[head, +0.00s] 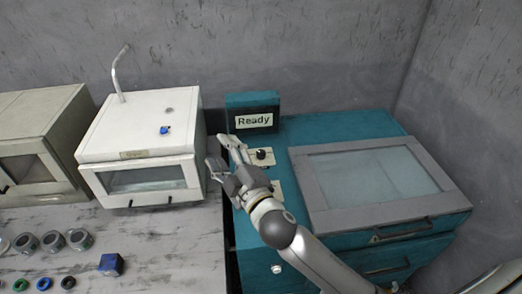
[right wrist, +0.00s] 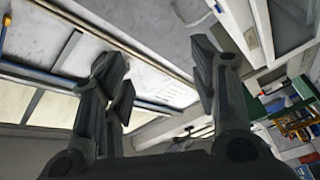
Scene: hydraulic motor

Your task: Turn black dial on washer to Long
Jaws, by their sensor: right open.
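The washer (head: 258,235) is a teal machine with a grey-framed glass lid (head: 375,180), at the right in the head view. Its black dial (head: 262,154) sits on a pale label plate on the top, left of the lid. The writing there is too small to read. My right gripper (head: 224,150) is open and empty, its fingers just left of the dial and apart from it in the picture. In the right wrist view its fingers (right wrist: 165,85) are spread with nothing between them, and the dial does not show. My left gripper is not in view.
A teal box with a "Ready" sign (head: 254,121) stands behind the dial. A white machine (head: 150,125) with a bent pipe is to the left. Metal rings (head: 52,241), coloured rings and a blue block (head: 111,264) lie on the grey worktop (head: 165,245).

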